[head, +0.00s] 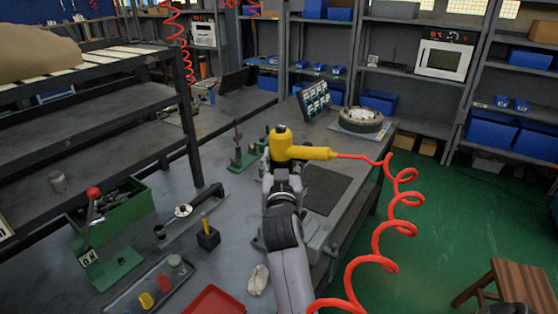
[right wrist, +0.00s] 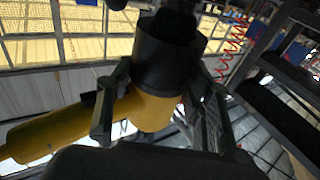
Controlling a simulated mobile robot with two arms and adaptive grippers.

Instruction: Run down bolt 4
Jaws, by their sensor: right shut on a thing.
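A yellow power tool (head: 300,152) with a coiled red hose is held up above the bench in the head view. My right gripper (head: 279,165) is shut on it; my arm covers part of the grip. In the right wrist view the tool's yellow body (right wrist: 150,108) and black collar (right wrist: 168,60) sit between the two fingers of the gripper (right wrist: 160,100). A round metal flange (head: 361,116) lies on the far end of the bench, apart from the tool. I cannot make out bolt 4 or any bolt numbers. My left gripper is not in view.
The red hose (head: 402,200) hangs in loops to the right of the bench. A dark mat (head: 325,190) lies right of my arm. A green box (head: 120,208), a red-knobbed lever stand (head: 93,225) and a red tray (head: 214,301) are at left and front. A tilted panel (head: 313,99) stands near the flange.

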